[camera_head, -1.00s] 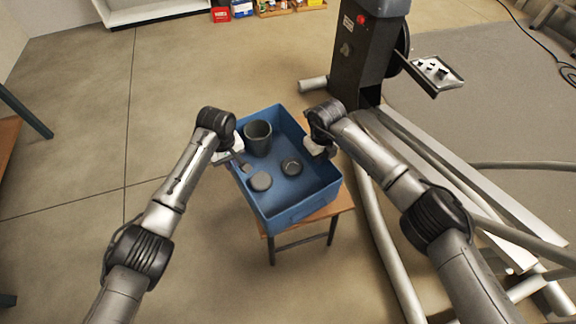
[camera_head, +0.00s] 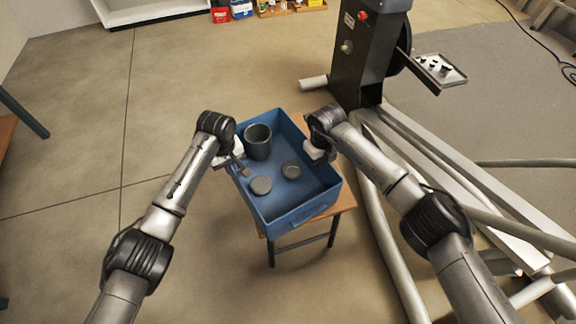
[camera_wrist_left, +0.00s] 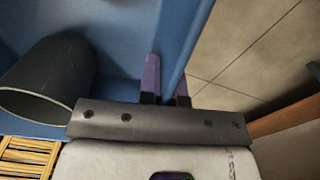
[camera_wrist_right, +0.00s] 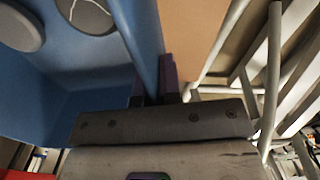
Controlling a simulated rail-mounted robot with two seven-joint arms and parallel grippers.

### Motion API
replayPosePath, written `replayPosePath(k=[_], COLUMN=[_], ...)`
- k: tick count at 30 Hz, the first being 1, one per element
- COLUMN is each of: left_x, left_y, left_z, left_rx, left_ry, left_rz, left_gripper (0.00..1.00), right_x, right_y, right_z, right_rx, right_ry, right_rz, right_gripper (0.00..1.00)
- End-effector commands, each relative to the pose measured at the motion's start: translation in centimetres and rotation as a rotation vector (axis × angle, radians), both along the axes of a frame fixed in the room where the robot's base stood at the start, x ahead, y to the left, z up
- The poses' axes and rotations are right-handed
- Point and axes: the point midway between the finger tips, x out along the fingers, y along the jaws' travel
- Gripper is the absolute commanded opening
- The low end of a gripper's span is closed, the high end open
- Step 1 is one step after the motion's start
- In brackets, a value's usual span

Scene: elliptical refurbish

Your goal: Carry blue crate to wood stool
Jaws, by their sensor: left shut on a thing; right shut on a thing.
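The blue crate (camera_head: 307,211) is over the small wood stool (camera_head: 343,204), whose top edge and dark legs show below and to the right of it. I cannot tell whether the crate touches the stool top. Inside the crate are a dark grey cup (camera_head: 257,142) and two grey discs (camera_head: 261,185) (camera_head: 291,171). My left gripper (camera_head: 241,168) is shut on the crate's left wall, seen between its fingers in the left wrist view (camera_wrist_left: 166,85). My right gripper (camera_head: 325,155) is shut on the crate's right wall, also seen in the right wrist view (camera_wrist_right: 155,85).
A dark exercise machine (camera_head: 362,55) with pale frame tubes (camera_head: 440,165) stands close to the right of the stool. A white shelf (camera_head: 150,10) and small coloured boxes (camera_head: 240,9) are at the back. The floor to the left is clear.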

Motion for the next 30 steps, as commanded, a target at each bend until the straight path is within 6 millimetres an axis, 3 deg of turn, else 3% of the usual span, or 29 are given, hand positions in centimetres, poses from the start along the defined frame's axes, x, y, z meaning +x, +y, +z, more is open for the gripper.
replayPosePath(k=[5,6,13,23,30], left_x=[0.0,0.0,0.0,0.0,0.1], left_y=[0.3,0.3,0.2,0.1,0.0], left_z=[-1.4,-1.1,-1.0,-0.4,3.4], left_rx=[0.005,0.005,0.003,0.000,0.000], left_ry=[0.001,0.003,0.001,-0.001,-0.004], left_rz=[0.002,0.002,0.001,0.000,0.000], left_gripper=[0.00,0.09,0.31,0.31,0.31], right_x=[0.1,0.1,0.1,0.0,0.0], right_y=[-0.4,-0.5,-0.2,-0.1,-0.2], right_z=[-1.3,-1.0,-1.0,-1.0,-1.0], right_rx=[-0.006,-0.006,-0.003,-0.001,0.000], right_ry=[-0.002,-0.002,0.000,0.000,0.000], right_rz=[-0.008,-0.008,-0.004,-0.001,-0.001], right_gripper=[0.00,0.09,0.31,0.31,0.31])
